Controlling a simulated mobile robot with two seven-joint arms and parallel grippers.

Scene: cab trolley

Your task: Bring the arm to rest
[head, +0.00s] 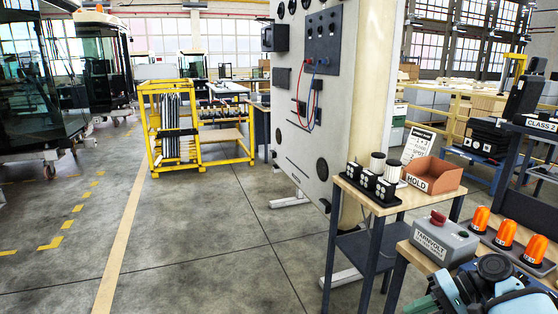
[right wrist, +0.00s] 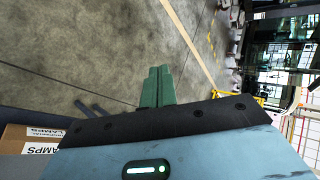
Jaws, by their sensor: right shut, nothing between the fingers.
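My right arm (head: 490,286) shows at the bottom right of the head view, beside the table with the orange lamps. In the right wrist view my right gripper (right wrist: 156,86) has its two green fingers together, with nothing between them. Grey concrete floor lies beyond the fingertips in that view. My left arm and left gripper are in neither view.
A grey box with a red button (head: 444,238) and several orange lamps (head: 507,234) stand close to my right arm. A small table with an orange HOLD bin (head: 434,177) is behind. A yellow trolley (head: 200,160) stands further off.

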